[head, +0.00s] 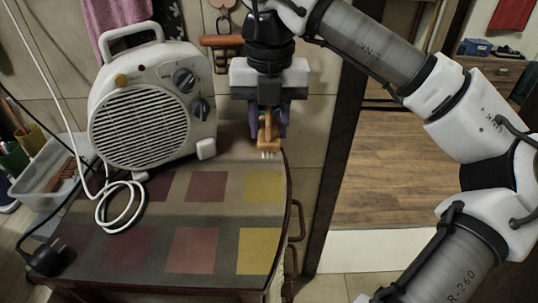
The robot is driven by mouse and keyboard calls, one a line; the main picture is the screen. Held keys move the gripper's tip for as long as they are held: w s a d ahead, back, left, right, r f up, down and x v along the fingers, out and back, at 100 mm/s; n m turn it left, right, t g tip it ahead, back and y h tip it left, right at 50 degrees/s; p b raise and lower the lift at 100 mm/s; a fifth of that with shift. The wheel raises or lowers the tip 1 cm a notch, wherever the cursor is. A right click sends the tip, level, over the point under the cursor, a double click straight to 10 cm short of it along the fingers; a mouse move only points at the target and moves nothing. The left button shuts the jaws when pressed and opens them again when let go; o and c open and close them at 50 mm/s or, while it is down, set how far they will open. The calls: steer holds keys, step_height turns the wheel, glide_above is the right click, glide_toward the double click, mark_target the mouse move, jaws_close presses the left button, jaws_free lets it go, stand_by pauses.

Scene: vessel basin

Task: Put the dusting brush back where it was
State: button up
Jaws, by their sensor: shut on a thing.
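My gripper (267,122) points down over the right back part of the cabinet top. It is shut on the dusting brush (269,134), which has an orange-brown wooden body and pale bristles at its lower end. The brush hangs upright, bristles down. I cannot tell whether the bristles touch the top or stay just above it. The upper part of the brush is hidden between the fingers. The cabinet top (143,222) is dark with red and yellow squares.
A white fan heater (146,108) stands left of my gripper, its cord (112,205) and black plug (45,258) lying on the top. A clear bin (50,172) is at far left. A brown strap-like item (221,41) hangs behind. The front of the top is mostly clear.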

mark_target(269, 108)
steer(key=shift+f, duration=3.65)
steer(key=shift+f, duration=0.15)
steer(key=o, duration=0.9)
steer(key=shift+o, duration=0.2)
step_height(269, 108, up, 12)
steer(key=shift+r, duration=0.2)
